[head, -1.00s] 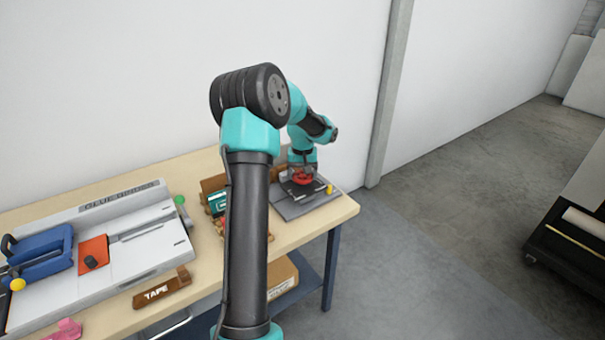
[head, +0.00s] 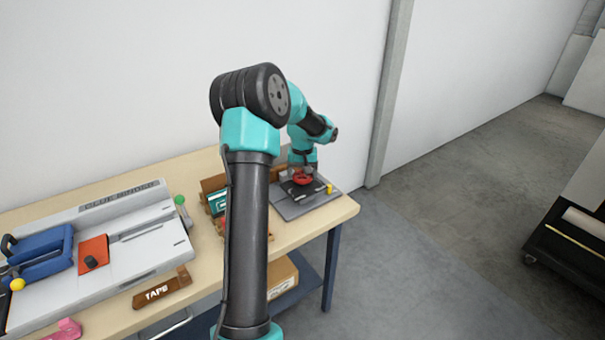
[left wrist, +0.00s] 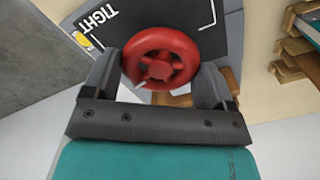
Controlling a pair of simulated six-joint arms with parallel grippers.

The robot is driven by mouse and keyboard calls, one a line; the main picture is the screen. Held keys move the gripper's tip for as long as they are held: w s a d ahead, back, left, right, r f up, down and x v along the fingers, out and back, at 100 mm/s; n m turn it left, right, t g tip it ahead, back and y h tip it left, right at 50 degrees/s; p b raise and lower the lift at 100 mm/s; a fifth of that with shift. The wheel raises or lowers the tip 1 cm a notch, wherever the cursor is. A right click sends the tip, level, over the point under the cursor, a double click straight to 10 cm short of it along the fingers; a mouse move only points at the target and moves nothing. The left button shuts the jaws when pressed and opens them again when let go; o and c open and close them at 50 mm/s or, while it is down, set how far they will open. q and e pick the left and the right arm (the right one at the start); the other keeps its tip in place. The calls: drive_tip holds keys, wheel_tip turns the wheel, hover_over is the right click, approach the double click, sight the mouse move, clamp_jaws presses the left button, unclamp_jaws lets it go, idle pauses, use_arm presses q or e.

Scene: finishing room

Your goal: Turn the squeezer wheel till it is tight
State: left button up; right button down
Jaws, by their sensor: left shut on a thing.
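The red squeezer wheel (head: 303,178) sits over a dark plate (head: 290,191) on a grey base (head: 288,210) at the right end of the bench. In the left wrist view the wheel (left wrist: 160,58) lies between the two fingers of my left gripper (left wrist: 163,75), which is shut on it. The plate in that view carries a white "TIGHT" marking (left wrist: 98,19) with a yellow mark (left wrist: 85,42) near it. The yellow piece also shows in the head view (head: 329,188). My right gripper is not in view.
Wooden racks with cards (head: 216,199) stand just left of the squeezer. A glue machine (head: 150,250), a brown tape block (head: 162,289) and a pink item (head: 68,329) are farther left. The wall is close behind the bench.

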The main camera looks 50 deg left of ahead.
sight(302, 175)
use_arm(q)
drive_tip(key=o, duration=0.8)
drive_tip(key=shift+o, duration=0.2)
wheel_tip(302, 175, up, 18)
drive_tip(key=shift+f, duration=0.25)
